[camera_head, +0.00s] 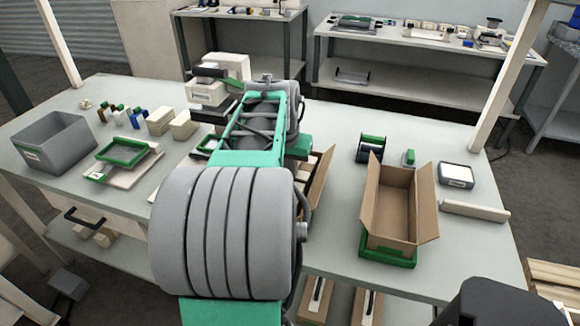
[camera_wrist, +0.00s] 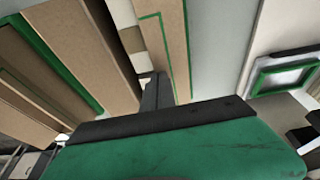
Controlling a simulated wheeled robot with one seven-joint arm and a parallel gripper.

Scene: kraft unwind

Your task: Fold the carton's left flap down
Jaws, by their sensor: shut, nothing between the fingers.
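An open cardboard carton (camera_head: 397,239) sits on a green base (camera_head: 372,247) on the right part of the table. Its left flap (camera_head: 371,190) stands up, and its right flap (camera_head: 427,205) leans outward. My arm covers my gripper in the head view. In the wrist view my gripper (camera_wrist: 158,88) is shut and empty, its dark fingers close together. Brown cardboard panels (camera_wrist: 75,40) with a green edge lie left of the fingers. Another brown panel with a green outline (camera_wrist: 166,40) is just beyond them. I cannot tell whether the fingers touch either panel.
Another cardboard piece (camera_head: 319,182) is partly hidden behind my arm. A grey bin (camera_head: 57,143), a green-framed tray (camera_head: 122,153) and small boxes stand at left.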

